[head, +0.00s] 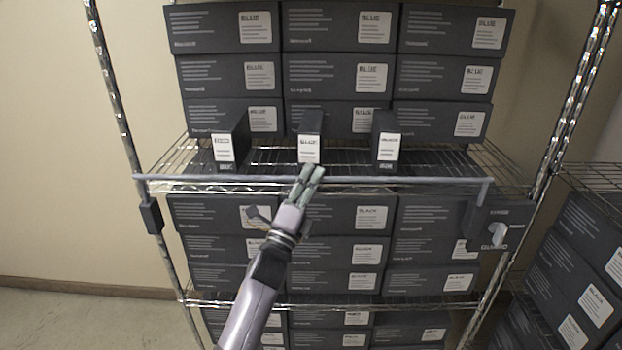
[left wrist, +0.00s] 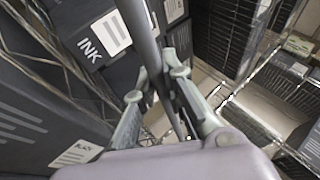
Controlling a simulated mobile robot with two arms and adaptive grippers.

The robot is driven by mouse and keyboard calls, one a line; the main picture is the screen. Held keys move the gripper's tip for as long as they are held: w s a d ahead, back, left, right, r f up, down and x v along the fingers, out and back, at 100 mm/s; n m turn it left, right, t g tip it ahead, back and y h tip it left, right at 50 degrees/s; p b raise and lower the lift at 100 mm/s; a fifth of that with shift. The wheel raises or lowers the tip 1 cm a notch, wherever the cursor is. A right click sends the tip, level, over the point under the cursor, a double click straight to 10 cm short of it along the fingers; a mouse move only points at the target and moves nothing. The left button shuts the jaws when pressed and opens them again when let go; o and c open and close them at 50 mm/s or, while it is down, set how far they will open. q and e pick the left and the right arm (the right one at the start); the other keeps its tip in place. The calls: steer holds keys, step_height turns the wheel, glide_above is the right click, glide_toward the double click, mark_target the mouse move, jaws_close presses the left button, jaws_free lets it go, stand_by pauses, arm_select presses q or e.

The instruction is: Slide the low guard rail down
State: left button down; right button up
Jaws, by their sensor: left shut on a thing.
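The guard rail (head: 400,181) is a thin grey bar running across the front of the wire shelf in the head view. Its left end meets a dark bracket (head: 151,215) on the left post, and its right end bends down near a dark plate with a light knob (head: 497,234). My left gripper (head: 313,172) is shut on the rail near its middle. In the left wrist view the rail (left wrist: 143,40) passes between the fingers (left wrist: 160,95). My right gripper is not in view.
Three narrow dark boxes stand on the shelf just behind the rail, one (head: 309,138) right behind my gripper. Stacked dark cartons (head: 340,30) fill the shelf behind them, and more (head: 355,218) stand below. Another loaded rack (head: 585,270) stands at the right.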

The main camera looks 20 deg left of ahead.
arm_select(q)
step_height(320, 180, down, 7)
steer(key=b, duration=0.5)
steer(key=shift+b, duration=0.3)
steer(key=shift+f, duration=0.15)
steer(key=c, duration=2)
jaws_free()
steer(key=o, duration=0.3)
steer(key=shift+o, duration=0.2)
steer(key=shift+r, duration=0.2)
steer(key=v, duration=1.2)
steer(key=shift+f, duration=0.1)
